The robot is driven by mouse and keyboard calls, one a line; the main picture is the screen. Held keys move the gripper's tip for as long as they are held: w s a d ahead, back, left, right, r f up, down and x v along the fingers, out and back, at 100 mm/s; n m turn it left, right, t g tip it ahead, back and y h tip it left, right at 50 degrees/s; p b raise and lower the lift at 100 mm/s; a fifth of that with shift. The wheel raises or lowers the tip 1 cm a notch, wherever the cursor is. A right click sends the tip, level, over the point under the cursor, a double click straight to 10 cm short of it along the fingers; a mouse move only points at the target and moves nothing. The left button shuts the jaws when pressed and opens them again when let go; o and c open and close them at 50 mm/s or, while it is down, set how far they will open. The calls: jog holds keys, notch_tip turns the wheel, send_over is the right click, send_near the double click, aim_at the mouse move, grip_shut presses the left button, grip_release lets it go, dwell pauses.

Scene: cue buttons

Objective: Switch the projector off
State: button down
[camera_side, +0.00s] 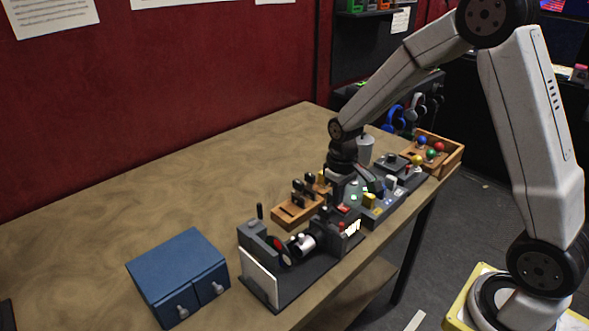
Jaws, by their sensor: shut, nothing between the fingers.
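A dark unit that looks like the projector stands near the table's front edge, with a silver lens barrel (301,243) and a white upright panel (258,278) at its left end. Small red parts (342,226) and a bright white patch (351,228) show at its right end. I cannot tell which part is its switch. My gripper (338,205) points down, shut and empty, just behind and above the right end of this unit. Its fingertips are small and partly lost among dark parts, so I cannot tell whether they touch anything.
A wooden block with dark levers (296,208) stands just left of my gripper. A panel with yellow and blue parts (378,205) is to the right. A blue box (178,268) sits front left. The table's left-back area is clear.

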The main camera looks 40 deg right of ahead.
dwell(0.4)
jog(key=shift+r, duration=3.4)
jog(key=shift+s+a, duration=0.1)
jog(key=shift+s, duration=0.05)
jog(key=s+a+f+t, duration=0.2)
jog(key=s+a, duration=0.3)
jog(key=s, duration=0.6)
jog(key=shift+s+a+f+t, duration=0.3)
jog(key=shift+s+a+f, duration=0.1)
jog(key=shift+f, duration=0.45)
